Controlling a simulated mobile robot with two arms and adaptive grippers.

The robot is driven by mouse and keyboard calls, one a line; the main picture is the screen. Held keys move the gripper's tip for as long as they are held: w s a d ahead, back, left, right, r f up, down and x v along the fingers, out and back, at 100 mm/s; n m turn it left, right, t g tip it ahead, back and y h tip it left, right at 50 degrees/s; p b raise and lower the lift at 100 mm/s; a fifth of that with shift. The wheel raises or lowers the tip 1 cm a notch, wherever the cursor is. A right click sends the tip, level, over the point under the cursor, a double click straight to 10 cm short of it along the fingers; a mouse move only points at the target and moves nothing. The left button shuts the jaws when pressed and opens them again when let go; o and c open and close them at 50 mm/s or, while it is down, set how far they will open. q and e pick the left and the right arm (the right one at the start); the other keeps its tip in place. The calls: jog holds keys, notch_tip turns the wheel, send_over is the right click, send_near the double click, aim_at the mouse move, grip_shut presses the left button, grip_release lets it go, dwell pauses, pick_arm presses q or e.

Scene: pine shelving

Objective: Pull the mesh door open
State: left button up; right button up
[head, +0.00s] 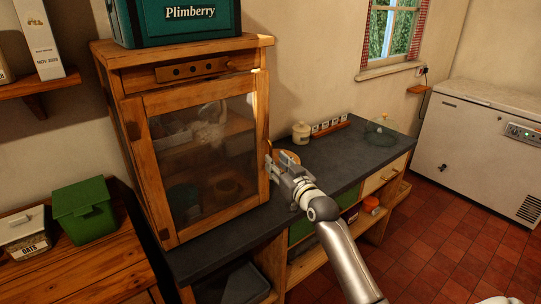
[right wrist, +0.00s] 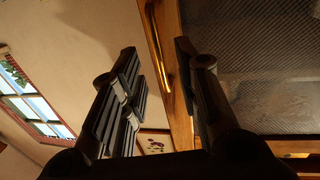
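The mesh door (head: 205,155) is a wooden frame with dark mesh on the front of a pine cabinet (head: 180,52) standing on the dark worktop. It looks shut or nearly so; dim shelves and dishes show through the mesh. My right gripper (head: 275,166) is at the door's right edge, around mid-height. In the right wrist view the door (right wrist: 250,80) fills the right side, with a thin brass-coloured handle (right wrist: 157,50) along its frame. The two fingers (right wrist: 158,62) are apart, with the handle in the gap between them; I see no contact. My left gripper is not in view.
A green Plimberry tin (head: 185,18) stands on the cabinet. The worktop (head: 345,150) right of it holds a cream jar (head: 301,132), a small rack (head: 331,126) and a glass dome (head: 381,130). A white chest freezer (head: 480,140) stands at right, beyond open tiled floor (head: 430,230).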

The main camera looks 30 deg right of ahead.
jog(key=shift+w+d+p, duration=0.15)
jog(key=shift+w, duration=1)
jog(key=shift+w+d+p, duration=0.15)
jog(key=shift+w, duration=1)
grip_shut()
